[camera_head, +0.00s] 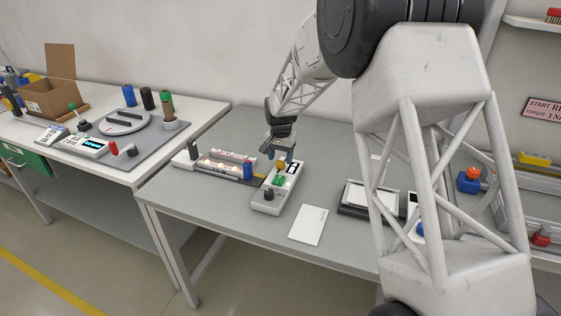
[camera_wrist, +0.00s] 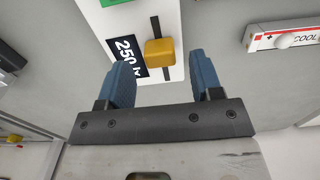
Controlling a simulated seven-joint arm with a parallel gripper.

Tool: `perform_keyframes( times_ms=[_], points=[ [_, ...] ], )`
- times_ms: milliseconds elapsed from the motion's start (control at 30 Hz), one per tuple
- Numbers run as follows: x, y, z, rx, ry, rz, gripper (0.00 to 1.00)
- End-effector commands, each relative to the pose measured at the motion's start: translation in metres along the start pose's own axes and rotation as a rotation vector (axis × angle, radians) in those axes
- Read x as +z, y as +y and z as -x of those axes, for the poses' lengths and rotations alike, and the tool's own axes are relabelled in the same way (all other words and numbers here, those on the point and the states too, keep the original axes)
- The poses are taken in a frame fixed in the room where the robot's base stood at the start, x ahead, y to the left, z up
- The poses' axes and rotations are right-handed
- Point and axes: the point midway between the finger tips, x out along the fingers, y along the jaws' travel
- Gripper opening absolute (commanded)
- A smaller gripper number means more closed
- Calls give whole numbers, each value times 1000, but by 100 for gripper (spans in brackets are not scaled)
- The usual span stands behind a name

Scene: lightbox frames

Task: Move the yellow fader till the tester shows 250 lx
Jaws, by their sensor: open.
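The yellow fader (camera_wrist: 159,52) sits on a dark slot in a white panel in the wrist view.
In the wrist view, a white strip marked "COOL" (camera_wrist: 285,37) is at the right. Bare grey table lies around.

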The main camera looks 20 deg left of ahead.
Motion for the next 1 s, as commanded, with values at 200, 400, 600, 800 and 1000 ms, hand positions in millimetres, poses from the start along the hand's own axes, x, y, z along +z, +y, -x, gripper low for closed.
perform_keyframes(
  times_ms=[200, 400, 600, 800, 1000],
  points=[
    [0, 0, 29, -1, 1, 0, 60],
    [0, 0, 46, 0, 0, 0, 60],
    [0, 0, 52, 0, 0, 0, 60],
    [0, 0, 51, 0, 0, 0, 60],
    [0, 0, 51, 0, 0, 0, 60]
  ],
)
